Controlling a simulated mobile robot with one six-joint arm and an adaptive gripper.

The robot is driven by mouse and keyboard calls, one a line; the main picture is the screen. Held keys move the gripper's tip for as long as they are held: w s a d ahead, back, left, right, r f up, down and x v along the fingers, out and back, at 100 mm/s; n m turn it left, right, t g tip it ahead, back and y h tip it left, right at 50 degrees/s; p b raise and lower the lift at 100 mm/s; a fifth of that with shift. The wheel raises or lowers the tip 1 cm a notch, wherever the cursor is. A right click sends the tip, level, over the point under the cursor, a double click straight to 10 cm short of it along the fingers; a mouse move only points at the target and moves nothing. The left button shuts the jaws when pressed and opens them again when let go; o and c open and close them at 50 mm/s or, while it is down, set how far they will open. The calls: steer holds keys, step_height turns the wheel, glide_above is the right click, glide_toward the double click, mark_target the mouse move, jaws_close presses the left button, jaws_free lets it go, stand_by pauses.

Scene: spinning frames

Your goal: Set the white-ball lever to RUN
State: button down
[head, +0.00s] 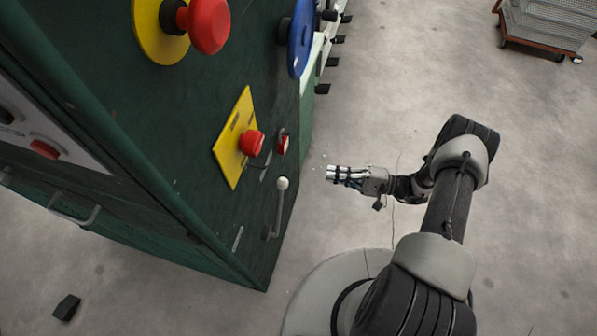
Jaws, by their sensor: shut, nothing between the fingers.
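The white-ball lever (279,208) is on the dark green machine face, low and near its right edge. Its white ball (282,184) is at the top and its thin grey rod runs down to a pivot on the panel. Small light label strips (238,238) lie near it; their words are too small to read. My gripper (330,173) is to the right of the ball, apart from it, pointing left toward the machine. Its fingers are shut and empty.
A red button on a yellow plate (229,146) and a smaller red button (283,144) sit above the lever. A large red mushroom button (208,25) and a blue wheel (301,38) are higher. Concrete floor (540,200) is open at right; a wheeled cart (546,22) stands far back.

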stand_by(0.3)
steer(key=a+r, duration=0.1)
steer(key=a, duration=1)
steer(key=shift+s+a+r, duration=0.25)
steer(key=shift+s+r, duration=0.1)
